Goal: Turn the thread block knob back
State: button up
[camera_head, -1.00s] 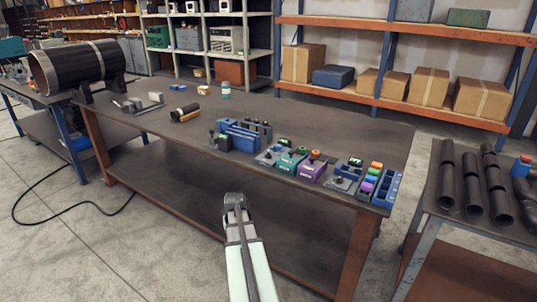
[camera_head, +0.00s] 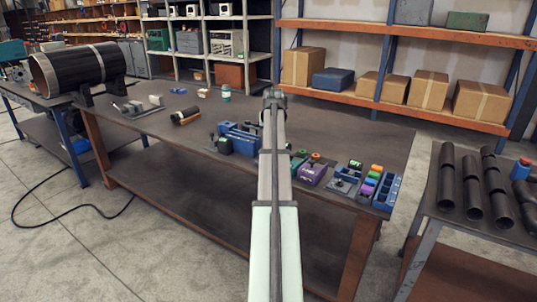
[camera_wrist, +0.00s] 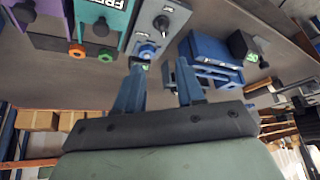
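In the wrist view my gripper (camera_wrist: 160,66) is open, its two blue-grey fingers apart with nothing between them. Just beyond the left fingertip is a grey block (camera_wrist: 172,14) with a black lever and a blue round knob (camera_wrist: 147,50); I cannot tell if they touch. The purple box (camera_head: 313,173) also shows in the head view, where my arm hides the grey block. Which knob belongs to the thread block is not clear.
A blue holder (camera_wrist: 210,55) and a black block with a green mark (camera_wrist: 243,45) lie right of the fingers. The workbench (camera_head: 340,130) is clear behind the row of devices. A blue tray (camera_head: 387,192) is at its right end.

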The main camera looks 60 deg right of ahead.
jog(key=shift+n+y, duration=0.5)
jog(key=x, duration=1.4)
jog(key=shift+w+d+f, duration=0.1)
jog(key=shift+w+d, duration=0.25)
jog(key=shift+d, duration=0.05)
grip_shut()
